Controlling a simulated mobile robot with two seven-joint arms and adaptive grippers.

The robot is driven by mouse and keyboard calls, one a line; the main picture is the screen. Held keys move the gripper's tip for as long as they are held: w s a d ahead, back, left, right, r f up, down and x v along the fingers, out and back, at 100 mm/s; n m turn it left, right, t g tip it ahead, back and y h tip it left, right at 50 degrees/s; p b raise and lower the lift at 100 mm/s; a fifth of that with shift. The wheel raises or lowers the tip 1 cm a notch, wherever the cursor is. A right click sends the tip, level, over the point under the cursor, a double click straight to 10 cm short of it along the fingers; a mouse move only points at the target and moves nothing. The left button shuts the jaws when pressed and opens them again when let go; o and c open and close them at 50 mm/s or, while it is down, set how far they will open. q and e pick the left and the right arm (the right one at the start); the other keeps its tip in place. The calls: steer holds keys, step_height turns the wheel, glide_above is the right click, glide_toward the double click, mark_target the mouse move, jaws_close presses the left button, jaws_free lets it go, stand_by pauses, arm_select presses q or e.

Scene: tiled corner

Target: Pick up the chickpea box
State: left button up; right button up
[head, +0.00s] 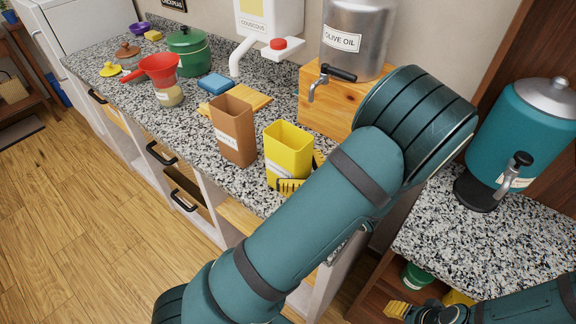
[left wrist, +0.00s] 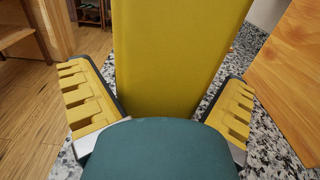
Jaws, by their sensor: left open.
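A yellow open-topped box (head: 287,146) with a white label stands on the granite counter. A brown open-topped box (head: 233,130), also labelled, stands just left of it. I cannot read either label well enough to tell which is the chickpea box. My left gripper (head: 303,174) is open at the near right side of the yellow box, partly hidden by my arm. In the left wrist view the yellow box (left wrist: 175,60) stands upright between the spread yellow fingers (left wrist: 160,105), with gaps beside it. My right gripper (head: 400,309) shows only partly at the lower right.
A wooden stand with an olive oil dispenser (head: 356,42) is right of the yellow box. A blue sponge (head: 214,84), a jar with a red funnel (head: 163,75) and a green pot (head: 187,50) are farther left. A teal dispenser (head: 527,130) stands on the right counter.

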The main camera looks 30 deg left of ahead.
arm_select(q)
steer(key=c, duration=1.2)
steer(key=shift+c, duration=0.2)
steer(key=shift+r, duration=0.1)
